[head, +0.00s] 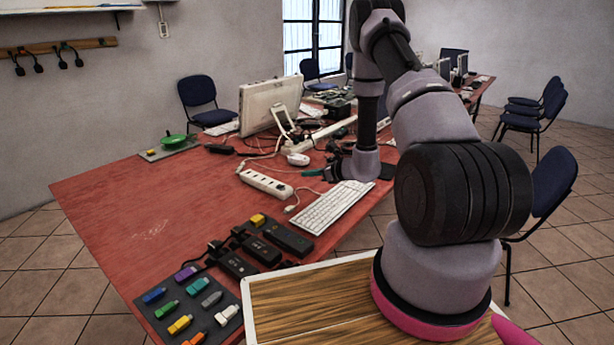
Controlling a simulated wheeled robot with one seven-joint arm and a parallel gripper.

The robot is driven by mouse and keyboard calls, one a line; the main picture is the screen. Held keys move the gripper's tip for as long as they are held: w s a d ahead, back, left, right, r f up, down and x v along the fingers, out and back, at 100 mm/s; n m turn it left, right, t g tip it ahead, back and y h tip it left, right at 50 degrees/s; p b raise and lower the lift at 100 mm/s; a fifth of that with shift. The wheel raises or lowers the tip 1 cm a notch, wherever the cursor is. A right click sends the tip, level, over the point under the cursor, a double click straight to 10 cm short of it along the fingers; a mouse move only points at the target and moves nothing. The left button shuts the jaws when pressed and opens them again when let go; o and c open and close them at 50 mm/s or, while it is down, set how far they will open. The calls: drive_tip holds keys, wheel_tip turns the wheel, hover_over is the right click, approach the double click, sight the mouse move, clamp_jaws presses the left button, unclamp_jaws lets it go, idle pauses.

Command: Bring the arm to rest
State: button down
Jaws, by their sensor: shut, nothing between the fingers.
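My arm (368,95) rises from its base at the lower right, bends over at the top and comes down at the right side of the red table (130,210). My gripper (318,173) is at the end of the arm, small and dark, low over the table behind the white keyboard (336,206). It is shut and holds nothing. Its fingers are small in this view, and I cannot tell whether they touch the cables around them.
A white power strip (266,183), a white mouse (298,159) and tangled cables lie left of my gripper. A monitor (270,106) stands behind. Black adapters (236,264) and a grey tray of coloured plugs (160,320) are in front. The table's left part is clear.

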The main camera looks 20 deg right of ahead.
drive_tip(key=s+a+r+n+g+y, duration=0.1)
drive_tip(key=a+r+n+y, duration=0.15)
drive_tip(key=r, duration=0.55)
drive_tip(key=s+a+r+n+g+y, duration=0.15)
drive_tip(key=a+r+n, duration=0.25)
drive_tip(key=r, duration=0.4)
drive_tip(key=s+a+r+n+g, duration=0.4)
drive_tip(key=s+r+n, duration=0.3)
drive_tip(key=s+r, duration=0.45)
drive_tip(key=s+d+r+n+t+h, duration=0.1)
drive_tip(key=s+d+r+n+h, duration=0.3)
drive_tip(key=s+r, duration=0.3)
drive_tip(key=s+d+r+n+t+h, duration=0.2)
drive_tip(key=s+d+r+n+h, duration=0.3)
drive_tip(key=s, duration=0.8)
wheel_tip(320, 180, up, 3)
drive_tip(key=shift+s+f+n+h, duration=0.2)
drive_tip(key=shift+s+n+h, duration=0.15)
drive_tip(key=shift+n, duration=0.7)
drive_tip(key=shift+d, duration=0.1)
